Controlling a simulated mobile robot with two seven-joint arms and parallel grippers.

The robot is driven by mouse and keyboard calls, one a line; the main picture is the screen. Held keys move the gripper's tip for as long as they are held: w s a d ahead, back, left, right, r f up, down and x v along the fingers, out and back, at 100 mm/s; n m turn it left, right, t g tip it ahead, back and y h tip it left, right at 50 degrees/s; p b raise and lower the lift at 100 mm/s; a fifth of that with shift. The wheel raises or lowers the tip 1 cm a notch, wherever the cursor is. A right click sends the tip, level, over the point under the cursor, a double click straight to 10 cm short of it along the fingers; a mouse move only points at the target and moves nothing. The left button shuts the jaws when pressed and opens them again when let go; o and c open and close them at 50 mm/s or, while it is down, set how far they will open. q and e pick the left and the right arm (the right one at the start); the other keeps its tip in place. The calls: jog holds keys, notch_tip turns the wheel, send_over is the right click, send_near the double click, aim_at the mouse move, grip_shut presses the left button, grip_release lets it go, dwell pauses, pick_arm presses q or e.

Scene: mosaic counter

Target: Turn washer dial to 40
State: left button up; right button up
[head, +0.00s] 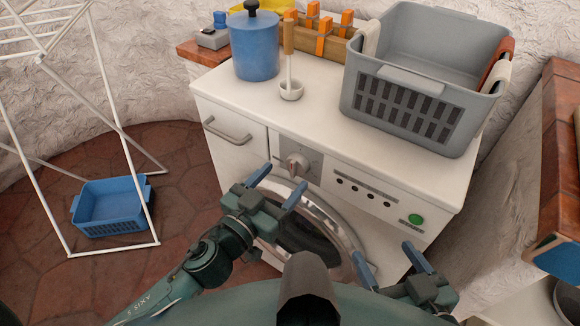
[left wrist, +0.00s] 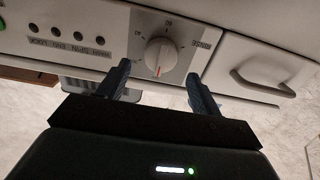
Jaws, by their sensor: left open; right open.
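The washer dial (head: 294,167) is a round pale knob on a grey plate on the white washer's (head: 232,100) front panel. In the left wrist view the dial (left wrist: 160,55) appears upside down. Its red mark points to the picture's bottom, away from the small number labels along the top and the RINSE label at right. My right gripper (head: 388,262) is open and empty before the washer's lower right.
A drawer handle (head: 226,131) is left of the dial, a green button (head: 415,220) right. A drying rack and blue tub (head: 110,207) stand left.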

aim_at(292, 170)
pick_arm(q)
jog(key=shift+x, duration=1.9)
jog(key=shift+s, duration=0.1)
jog(key=shift+c, duration=0.4)
jog(key=c, duration=0.9)
